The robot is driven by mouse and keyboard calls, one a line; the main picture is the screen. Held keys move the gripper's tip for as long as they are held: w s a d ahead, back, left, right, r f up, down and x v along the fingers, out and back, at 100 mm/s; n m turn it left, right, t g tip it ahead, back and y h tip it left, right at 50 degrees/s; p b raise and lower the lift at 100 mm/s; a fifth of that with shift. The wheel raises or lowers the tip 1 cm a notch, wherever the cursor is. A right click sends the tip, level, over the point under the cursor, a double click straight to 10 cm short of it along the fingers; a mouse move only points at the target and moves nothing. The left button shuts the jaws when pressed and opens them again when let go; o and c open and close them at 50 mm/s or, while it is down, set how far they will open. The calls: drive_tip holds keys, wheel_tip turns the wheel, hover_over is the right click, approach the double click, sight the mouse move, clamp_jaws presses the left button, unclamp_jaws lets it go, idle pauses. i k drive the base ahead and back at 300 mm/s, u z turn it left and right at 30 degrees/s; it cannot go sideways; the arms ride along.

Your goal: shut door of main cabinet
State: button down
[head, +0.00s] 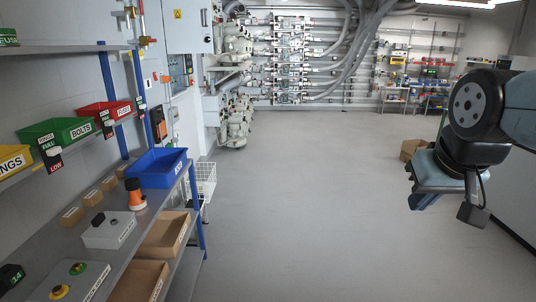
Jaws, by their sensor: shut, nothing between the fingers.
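A grey cabinet door panel (186,28) with a yellow warning label and a dark handle on its right side is on the left wall, cut off by the top edge. I cannot tell from this view whether it is the main cabinet's door or how far open it stands. Below it is a panel with dark switches (188,64). My gripper (424,202) hangs in the air at the right, shut and empty, far from the cabinet and touching nothing.
A shelf unit stands at the left with a blue bin (157,168), an orange-black device (135,194) and cardboard trays (166,236). A white wire basket (206,178) is beside it. Pipes and tube blowers (290,55) fill the back wall. A cardboard box (411,149) is at right. The middle floor is clear.

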sight(186, 22)
drive_tip(key=u, duration=0.25)
drive_tip(key=i, duration=2.1)
drive_tip(key=u, duration=0.45)
drive_tip(key=i, duration=1.8)
drive_tip(key=u, duration=0.1)
